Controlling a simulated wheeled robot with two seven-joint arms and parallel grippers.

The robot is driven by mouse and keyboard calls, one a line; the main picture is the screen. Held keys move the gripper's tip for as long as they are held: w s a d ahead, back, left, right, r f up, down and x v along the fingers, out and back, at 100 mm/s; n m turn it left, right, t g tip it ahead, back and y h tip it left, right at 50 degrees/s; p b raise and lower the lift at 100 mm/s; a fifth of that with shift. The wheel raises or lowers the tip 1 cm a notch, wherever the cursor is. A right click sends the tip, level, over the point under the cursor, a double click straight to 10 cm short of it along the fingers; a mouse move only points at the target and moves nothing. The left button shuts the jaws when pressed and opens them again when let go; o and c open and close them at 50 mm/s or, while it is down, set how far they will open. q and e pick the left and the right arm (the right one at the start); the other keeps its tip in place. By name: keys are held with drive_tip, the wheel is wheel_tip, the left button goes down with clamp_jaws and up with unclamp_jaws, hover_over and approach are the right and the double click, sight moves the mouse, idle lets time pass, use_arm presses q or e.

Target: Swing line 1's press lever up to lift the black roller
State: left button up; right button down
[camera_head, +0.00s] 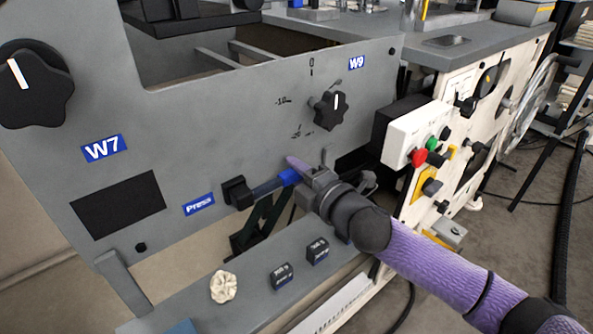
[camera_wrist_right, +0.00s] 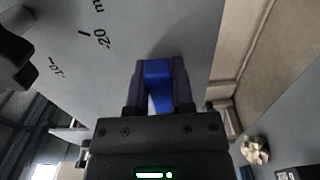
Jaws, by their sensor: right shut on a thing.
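The press lever (camera_head: 264,188) has a black pivot block and a blue handle, and sits on the grey panel to the right of the blue "Press" label (camera_head: 199,205). It points right and slightly up in the head view. My right gripper (camera_head: 296,172) is shut on the lever's blue end. In the right wrist view the blue handle (camera_wrist_right: 158,80) lies between the two fingers of the gripper (camera_wrist_right: 160,85). The black roller cannot be made out. My left gripper is not in view.
A black star knob (camera_head: 331,109) with a scale is above the gripper. A white button box (camera_head: 418,134) with red and green buttons stands to the right. Below, a grey ledge holds a crumpled pale piece (camera_head: 223,287) and black blocks (camera_head: 282,276).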

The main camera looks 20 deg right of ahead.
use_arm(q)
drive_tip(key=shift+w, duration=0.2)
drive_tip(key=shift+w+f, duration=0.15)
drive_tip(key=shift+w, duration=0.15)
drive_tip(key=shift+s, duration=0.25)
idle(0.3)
